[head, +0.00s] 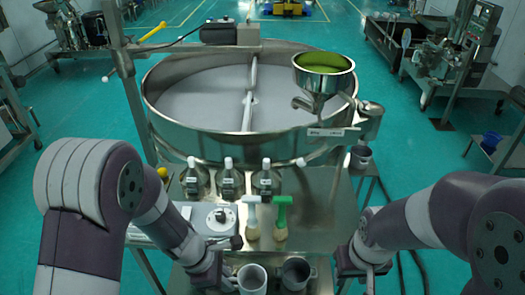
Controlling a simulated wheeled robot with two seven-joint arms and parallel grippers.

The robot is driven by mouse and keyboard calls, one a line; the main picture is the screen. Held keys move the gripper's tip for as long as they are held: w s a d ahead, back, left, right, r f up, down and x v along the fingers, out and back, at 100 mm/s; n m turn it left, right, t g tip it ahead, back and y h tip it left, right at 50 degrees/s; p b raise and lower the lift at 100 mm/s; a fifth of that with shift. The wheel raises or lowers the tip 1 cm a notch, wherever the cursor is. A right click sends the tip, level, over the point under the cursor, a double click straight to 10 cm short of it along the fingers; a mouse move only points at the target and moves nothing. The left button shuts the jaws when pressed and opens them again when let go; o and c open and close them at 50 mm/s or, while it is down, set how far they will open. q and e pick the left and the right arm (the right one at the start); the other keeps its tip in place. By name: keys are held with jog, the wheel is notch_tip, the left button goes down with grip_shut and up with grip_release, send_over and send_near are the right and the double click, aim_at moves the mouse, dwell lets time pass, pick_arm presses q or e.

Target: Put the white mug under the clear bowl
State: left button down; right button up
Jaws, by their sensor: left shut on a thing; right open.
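A white mug (252,278) stands out at the bottom middle of the head view, partly cut off by the lower edge. My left gripper (230,283) is at its left side and shut on it. My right gripper (368,284) is open and empty at the bottom edge, right of the steel table; its fingertips are hard to see. The only raised bowl is a shiny, funnel-shaped one (323,83) with a green inside, above the right rim of the big round sieve. I cannot tell whether it is clear or metal.
A dark metal mug (295,273) is right of the white mug. Several white-capped bottles (230,180) and two upright brushes, white (252,218) and green-handled (281,218), stand behind. The steel table's right part (325,205) is clear.

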pick_arm(q)
jog(key=w+f+m+g+b, duration=0.2)
jog(key=w+f+m+b, duration=0.2)
jog(key=w, duration=0.2)
jog(key=w+a+f+m+g+y+b, duration=0.1)
jog(key=w+a+f+m+y+b, duration=0.1)
jog(key=a+f+m+b, duration=0.3)
jog(key=w+a+f+m+g+y+b, duration=0.1)
jog(key=a+f+m+y+b, duration=0.3)
jog(key=f+m+b, duration=0.6)
notch_tip(320, 180, down, 5)
jog(key=w+a+m, duration=0.1)
jog(key=m, duration=0.4)
jog(key=shift+r+y+b, duration=0.2)
jog(key=shift+y+b, duration=0.15)
jog(key=shift+y, duration=0.05)
pick_arm(e)
notch_tip(320, 180, down, 20)
jog(key=w, duration=0.2)
pick_arm(q)
jog(key=shift+w+a, duration=0.15)
pick_arm(e)
jog(key=shift+w+f, duration=0.1)
